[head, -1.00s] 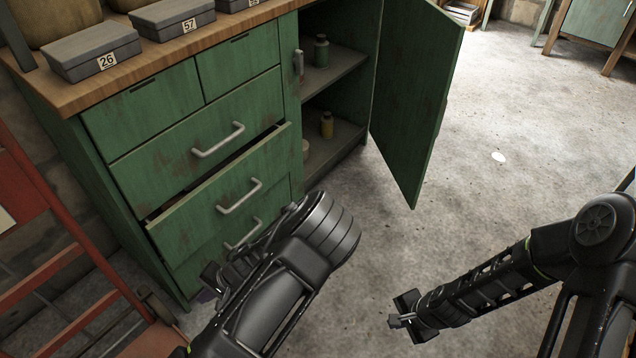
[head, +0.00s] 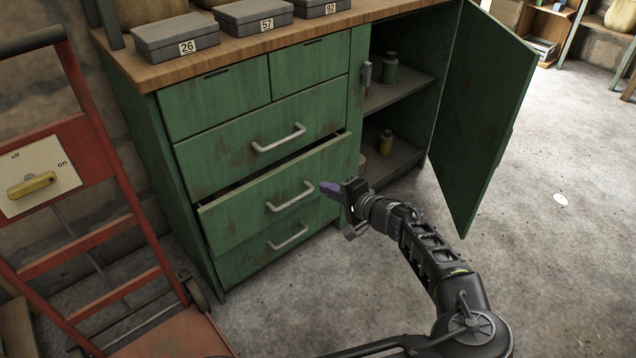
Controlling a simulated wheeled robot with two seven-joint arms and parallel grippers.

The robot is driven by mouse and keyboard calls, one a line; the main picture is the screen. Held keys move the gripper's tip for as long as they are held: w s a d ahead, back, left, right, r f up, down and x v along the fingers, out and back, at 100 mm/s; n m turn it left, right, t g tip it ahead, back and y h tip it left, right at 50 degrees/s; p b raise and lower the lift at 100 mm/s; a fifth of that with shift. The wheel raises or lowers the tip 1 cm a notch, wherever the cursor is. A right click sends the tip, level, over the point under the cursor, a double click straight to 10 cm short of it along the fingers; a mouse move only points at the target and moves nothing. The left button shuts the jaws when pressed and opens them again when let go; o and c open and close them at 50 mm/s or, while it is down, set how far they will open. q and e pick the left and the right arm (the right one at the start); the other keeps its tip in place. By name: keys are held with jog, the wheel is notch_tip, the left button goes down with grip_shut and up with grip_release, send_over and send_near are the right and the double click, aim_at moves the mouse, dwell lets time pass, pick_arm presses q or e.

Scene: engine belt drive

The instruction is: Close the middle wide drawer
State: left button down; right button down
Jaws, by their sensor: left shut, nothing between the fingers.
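The middle wide drawer (head: 243,212) of the green cabinet stands slightly open. Its front juts out a little, with a dark gap along its top edge. Its metal bar handle (head: 290,197) is clear in view. My left gripper (head: 330,188) is shut and empty, with purplish fingertips pointing left. In the picture it is just right of the handle, by the drawer's right end; whether it touches the front I cannot tell. The wide drawers above (head: 220,157) and below (head: 262,262) look shut. My right gripper is not in view.
The tall cabinet door (head: 485,115) hangs wide open on the right, showing shelves with a green bottle (head: 389,70) and a yellow one (head: 385,143). A red hand-truck-like frame (head: 85,240) stands at the left. Grey boxes (head: 178,38) sit on the wooden top.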

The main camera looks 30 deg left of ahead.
pick_arm(q)
jog(key=b, duration=0.4)
send_near(289, 164)
jog(key=a+f, duration=0.2)
jog(key=a, duration=0.1)
jog(key=w+a+f, duration=0.1)
jog(key=shift+w+a+f, duration=0.1)
jog(key=shift+a+f, duration=0.15)
jog(key=shift+a, duration=0.15)
jog(key=shift+w+a+r, duration=0.1)
jog(key=shift+a, duration=0.25)
jog(key=shift+a, duration=0.1)
jog(key=a, duration=0.1)
jog(key=w+a, duration=0.1)
jog(key=a, duration=0.1)
jog(key=shift+a, duration=0.15)
jog(key=shift+w+a+r, duration=0.1)
jog(key=shift+r, duration=0.1)
